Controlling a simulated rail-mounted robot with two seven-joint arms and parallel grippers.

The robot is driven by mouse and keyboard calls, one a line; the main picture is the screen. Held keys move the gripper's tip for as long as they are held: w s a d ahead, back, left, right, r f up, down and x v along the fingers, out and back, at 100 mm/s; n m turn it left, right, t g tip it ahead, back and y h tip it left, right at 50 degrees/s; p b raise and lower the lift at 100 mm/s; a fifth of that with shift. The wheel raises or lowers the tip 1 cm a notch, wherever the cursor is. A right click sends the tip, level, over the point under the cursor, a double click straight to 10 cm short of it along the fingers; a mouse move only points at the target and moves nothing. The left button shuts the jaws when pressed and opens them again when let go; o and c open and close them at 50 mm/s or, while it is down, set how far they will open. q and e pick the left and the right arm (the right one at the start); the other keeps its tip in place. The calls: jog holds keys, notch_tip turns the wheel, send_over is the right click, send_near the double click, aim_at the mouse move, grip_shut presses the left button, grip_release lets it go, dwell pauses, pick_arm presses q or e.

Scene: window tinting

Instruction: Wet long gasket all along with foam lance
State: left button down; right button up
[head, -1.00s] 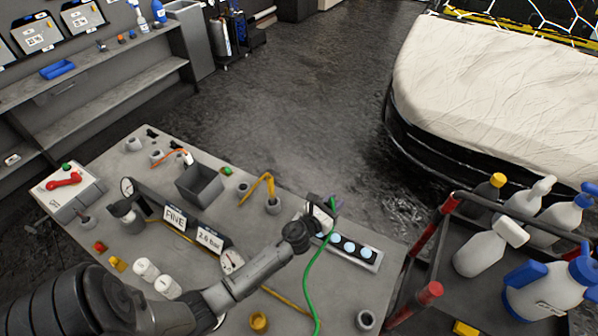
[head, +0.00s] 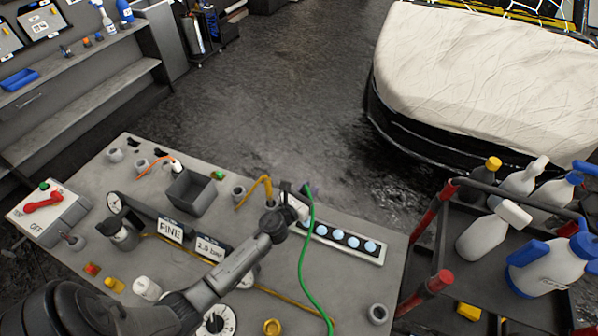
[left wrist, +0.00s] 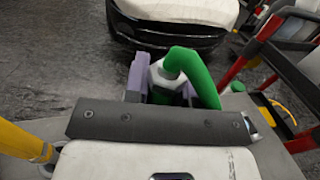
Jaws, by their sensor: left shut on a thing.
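My left gripper (head: 300,206) is shut on a pale fitting with a green hose (head: 303,260), likely the foam lance. It is above the workbench, by the left end of a pale strip with blue discs (head: 340,236). In the left wrist view the purple-grey fingers (left wrist: 160,82) flank the pale fitting (left wrist: 158,78), and the green hose (left wrist: 198,72) arches over it to the right. The hose runs down to the bench's front edge. The lance's tip is not clear. I cannot pick out a long gasket. My right gripper is not in view.
The grey workbench (head: 335,285) carries a dark box (head: 192,192), an orange hooked pipe (head: 267,184), a FINE sign (head: 170,231) and several small fittings. A red-posted cart (head: 420,258) with bottles stands right. A cream-covered car end (head: 480,80) is behind. The floor between is clear.

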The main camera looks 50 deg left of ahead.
pick_arm(q)
jog(key=shift+s+a, duration=0.15)
jog(key=shift+a, duration=0.2)
jog(key=r+p, duration=0.1)
jog(key=r, duration=0.1)
jog(key=r+p, duration=0.1)
jog(key=shift+s+d+r+p, duration=0.2)
jog(key=shift+s+r+p, duration=0.05)
jog(key=shift+p, duration=0.1)
jog(key=shift+r+p, duration=2.3)
jog(key=shift+r, duration=0.05)
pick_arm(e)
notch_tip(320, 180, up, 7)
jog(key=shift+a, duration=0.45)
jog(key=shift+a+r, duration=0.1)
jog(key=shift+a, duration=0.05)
